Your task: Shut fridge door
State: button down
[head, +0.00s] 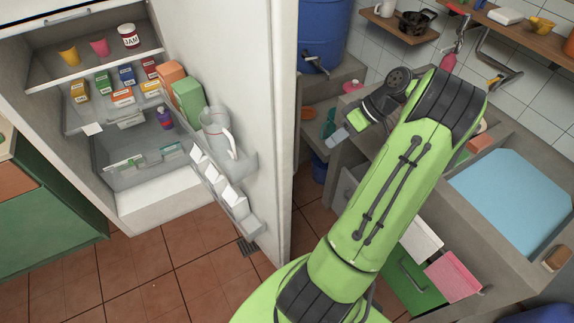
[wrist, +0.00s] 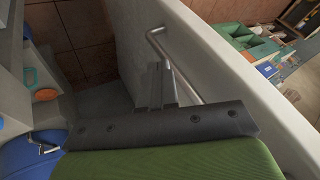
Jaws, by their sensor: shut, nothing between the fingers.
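The fridge (head: 45,140) stands at the left in the head view with its white door (head: 262,110) wide open. Its shelves and door racks face the open side. In the wrist view the door (wrist: 235,65) slants across the right, and its bent metal handle (wrist: 157,36) shows on the outer face. My gripper (wrist: 160,82) is shut and empty, its fingers overlapping the handle in the picture. I cannot tell whether they touch it. In the head view my arm is right of the door, on its outer side.
Inside the fridge are a jam jar (head: 129,36), cups and several small boxes. The door racks hold a pitcher (head: 217,132) and cartons. A blue barrel (head: 322,30) stands behind the door. A counter with a blue panel (head: 510,200) is at the right. Tiled floor (head: 135,270) lies before the fridge.

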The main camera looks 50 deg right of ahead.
jog(key=w+a+f+b, duration=0.4)
jog(key=a+f, duration=0.3)
jog(key=a, duration=0.1)
jog(key=shift+f, duration=0.4)
jog(key=shift+w, duration=0.1)
